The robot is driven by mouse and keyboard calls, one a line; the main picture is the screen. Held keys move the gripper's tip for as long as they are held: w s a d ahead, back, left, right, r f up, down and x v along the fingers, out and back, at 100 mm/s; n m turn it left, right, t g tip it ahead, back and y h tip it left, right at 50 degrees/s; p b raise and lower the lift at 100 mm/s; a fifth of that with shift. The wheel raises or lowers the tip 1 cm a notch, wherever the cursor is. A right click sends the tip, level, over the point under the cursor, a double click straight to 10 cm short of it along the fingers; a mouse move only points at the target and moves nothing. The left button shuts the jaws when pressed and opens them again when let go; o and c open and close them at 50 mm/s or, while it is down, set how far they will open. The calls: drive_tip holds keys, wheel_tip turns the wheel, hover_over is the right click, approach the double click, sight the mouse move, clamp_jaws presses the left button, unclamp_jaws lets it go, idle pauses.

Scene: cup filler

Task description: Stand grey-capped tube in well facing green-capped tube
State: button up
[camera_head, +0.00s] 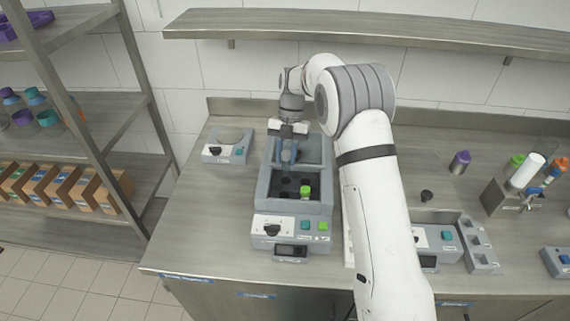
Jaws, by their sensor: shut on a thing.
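The green-capped tube (306,191) stands in the dark well area of a grey benchtop machine (262,200), toward the front right of its opening. My gripper (287,155) points down over the back left part of this opening. It is shut on a slim thing, which I take to be the grey-capped tube; its cap and body are too small and covered to make out. Dark wells (284,195) show left of the green cap. I cannot tell whether the held tube's lower end is above a well or inside one.
My white arm covers the bench right of the machine. A small scale-like device (228,146) stands at left. A purple-capped tube (460,161), a rack (502,197) with tubes and a grey holder (477,245) stand at right. A wall shelf (370,27) hangs behind.

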sight(285, 175)
wheel_tip(285, 175, down, 4)
drive_tip(key=shift+r+p, duration=0.1)
drive_tip(key=shift+p, duration=0.35)
drive_tip(key=shift+s, duration=0.1)
drive_tip(key=shift+f+b, duration=0.6)
drive_tip(key=o, duration=1)
drive_tip(key=shift+r, duration=0.1)
